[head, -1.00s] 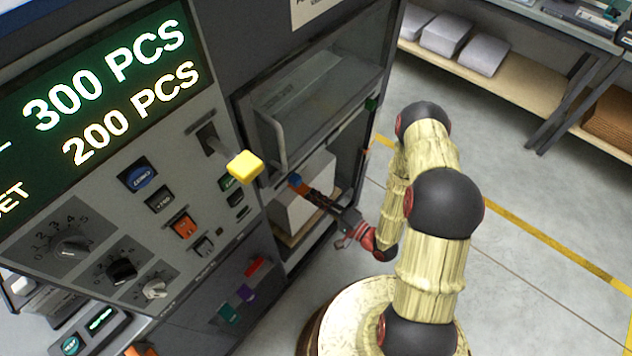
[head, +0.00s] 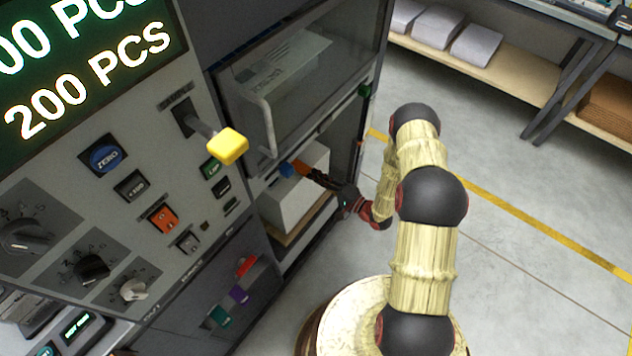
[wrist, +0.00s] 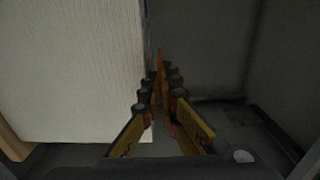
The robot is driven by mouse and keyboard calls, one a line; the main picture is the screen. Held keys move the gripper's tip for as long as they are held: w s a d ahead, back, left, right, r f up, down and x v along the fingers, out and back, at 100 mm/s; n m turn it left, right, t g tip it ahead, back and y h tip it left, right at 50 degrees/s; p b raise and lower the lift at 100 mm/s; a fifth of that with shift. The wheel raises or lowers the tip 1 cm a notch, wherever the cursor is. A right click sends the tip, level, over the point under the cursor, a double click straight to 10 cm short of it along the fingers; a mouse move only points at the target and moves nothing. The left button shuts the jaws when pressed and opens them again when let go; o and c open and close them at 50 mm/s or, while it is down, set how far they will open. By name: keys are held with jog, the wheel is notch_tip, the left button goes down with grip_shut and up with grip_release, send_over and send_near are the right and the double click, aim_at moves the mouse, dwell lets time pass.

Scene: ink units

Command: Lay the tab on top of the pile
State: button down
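The pile is a white block of paper (head: 297,205) in the lower bay of the machine. In the wrist view its pale face (wrist: 70,70) fills the left side. My gripper (wrist: 158,88) has its fingers brought together around a thin upright orange strip, the tab (wrist: 160,62). In the head view my gripper (head: 312,177) reaches in at the bay opening, in front of the pile's upper part. The tab is just right of the pile's edge in the wrist view; I cannot tell whether it touches. The fingers partly hide the tab.
A yellow-knobbed lever (head: 228,146) juts out at left. Grey space lies right of the pile in the wrist view.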

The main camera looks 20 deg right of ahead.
jog(key=shift+f, duration=0.85)
jog(key=shift+f+b, duration=0.2)
jog(key=shift+b, duration=0.15)
jog(key=c, duration=2)
grip_release()
jog(key=shift+c, duration=0.2)
jog(key=shift+r, duration=0.1)
jog(key=p+v, duration=0.3)
jog(key=v, duration=0.9)
jog(key=shift+r, duration=0.1)
